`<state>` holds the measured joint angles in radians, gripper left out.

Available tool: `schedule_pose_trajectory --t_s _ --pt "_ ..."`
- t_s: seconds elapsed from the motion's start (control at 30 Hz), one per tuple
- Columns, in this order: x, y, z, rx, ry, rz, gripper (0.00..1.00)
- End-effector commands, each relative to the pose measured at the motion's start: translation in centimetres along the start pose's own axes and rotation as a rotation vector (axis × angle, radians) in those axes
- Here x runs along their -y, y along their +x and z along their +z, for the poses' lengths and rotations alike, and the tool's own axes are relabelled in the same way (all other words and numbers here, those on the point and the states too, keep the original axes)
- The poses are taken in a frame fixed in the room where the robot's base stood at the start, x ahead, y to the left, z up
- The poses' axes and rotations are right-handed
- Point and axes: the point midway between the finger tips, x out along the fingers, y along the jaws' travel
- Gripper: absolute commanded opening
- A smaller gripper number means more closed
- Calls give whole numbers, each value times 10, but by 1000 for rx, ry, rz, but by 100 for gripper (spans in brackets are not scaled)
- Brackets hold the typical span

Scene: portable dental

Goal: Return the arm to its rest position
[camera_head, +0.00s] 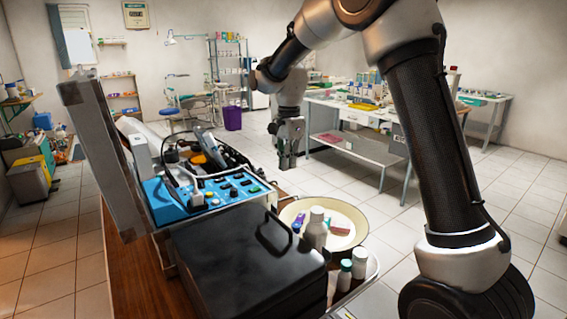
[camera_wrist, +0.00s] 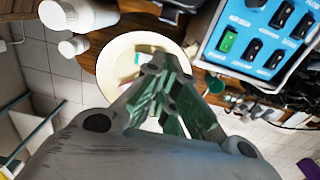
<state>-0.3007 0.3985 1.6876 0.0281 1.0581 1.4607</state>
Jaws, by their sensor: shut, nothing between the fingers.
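My arm arches in from the right in the head view. My gripper (camera_head: 288,160) hangs from it with its fingers pointing down, shut and empty. It is in the air behind the cream basin (camera_head: 350,238), in the picture, and right of the blue control panel (camera_head: 219,191). In the wrist view my gripper (camera_wrist: 158,75) has its fingertips together, in front of the basin (camera_wrist: 105,62). The blue panel (camera_wrist: 262,35) shows there at the upper right. Nothing is held.
A white bottle (camera_head: 316,228) stands by the basin, with small bottles (camera_head: 359,263) in front. A black case (camera_head: 240,265) and an upright grey lid (camera_head: 100,150) stand on the wooden surface. A white table (camera_head: 360,150) is behind to the right. Tiled floor lies open between.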

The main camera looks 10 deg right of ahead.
Motion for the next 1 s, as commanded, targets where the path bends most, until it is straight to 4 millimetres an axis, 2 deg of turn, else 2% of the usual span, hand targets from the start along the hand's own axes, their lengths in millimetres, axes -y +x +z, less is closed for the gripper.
schedule_pose_trajectory --t_s 0.07,0.2,0.27,0.3,0.37,0.5,0.7,0.83,1.0 --pt "0 0 0 0 -35 0 0" --pt "0 2 0 -1 -220 -1 0" --pt "-10 12 0 4 -336 21 0" --pt "-20 20 1 10 -416 41 0" --pt "-37 23 2 17 -541 58 0" --pt "-91 8 -2 24 -812 59 0" --pt "-175 -25 -13 -5 -1091 17 0" --pt "-232 -41 -17 -46 -1213 -18 0" --pt "-299 -54 -19 -124 -1286 -69 0"
